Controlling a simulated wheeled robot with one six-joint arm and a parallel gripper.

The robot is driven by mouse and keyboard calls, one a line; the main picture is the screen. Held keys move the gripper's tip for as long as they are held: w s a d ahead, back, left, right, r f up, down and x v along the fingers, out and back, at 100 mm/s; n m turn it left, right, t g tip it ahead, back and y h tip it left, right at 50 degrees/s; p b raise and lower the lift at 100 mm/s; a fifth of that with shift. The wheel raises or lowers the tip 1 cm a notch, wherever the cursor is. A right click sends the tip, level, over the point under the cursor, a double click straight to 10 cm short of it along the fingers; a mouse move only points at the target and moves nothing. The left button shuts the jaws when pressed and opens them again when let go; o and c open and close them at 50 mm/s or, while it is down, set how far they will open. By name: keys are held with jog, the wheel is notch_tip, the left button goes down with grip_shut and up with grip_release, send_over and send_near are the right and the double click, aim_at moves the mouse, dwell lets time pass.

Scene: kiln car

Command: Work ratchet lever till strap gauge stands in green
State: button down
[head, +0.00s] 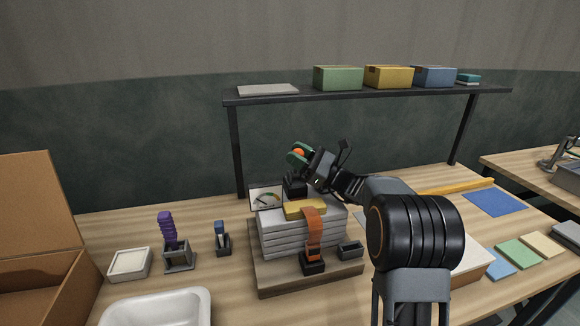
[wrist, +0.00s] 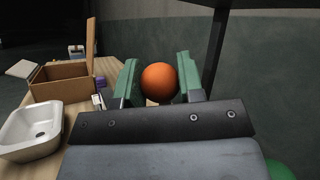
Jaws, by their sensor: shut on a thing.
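My gripper (head: 299,154) is above the back of the stack, with its green fingers shut on an orange ball (wrist: 159,82), seemingly the ratchet lever's knob. The lever's shaft is hidden. A black ratchet body (head: 295,186) sits just below the gripper, behind a yellow block. The strap gauge (head: 266,198) is a white dial with a coloured arc, standing left of the ratchet; I cannot tell for sure where its needle points. An orange strap (head: 314,230) runs over the yellow block (head: 305,209) and down the front of the grey slab stack (head: 282,242) to a black anchor (head: 313,262).
A dark shelf (head: 365,94) with boxes spans behind the gripper. A purple-handled tool (head: 167,226) in a holder, a white basin (head: 155,307) and a cardboard box (head: 40,215) stand left. Coloured sheets (head: 495,203) lie right.

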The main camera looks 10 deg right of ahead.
jog(key=shift+s+d+f+n+g+y+b, duration=0.1)
jog(key=shift+s+f+n+g+y+b, duration=0.15)
jog(key=shift+n+b, duration=0.25)
jog(key=shift+s+d+f+n+g+y+b, duration=0.1)
jog(key=shift+s+n+g+y+b, duration=0.1)
jog(key=shift+n+y+b, duration=0.25)
jog(key=c, duration=0.9)
grip_release()
jog(key=shift+r, duration=0.1)
jog(key=shift+o, duration=0.8)
jog(key=shift+n, duration=0.25)
jog(key=shift+b+v, duration=0.3)
jog(key=shift+v, duration=3.4)
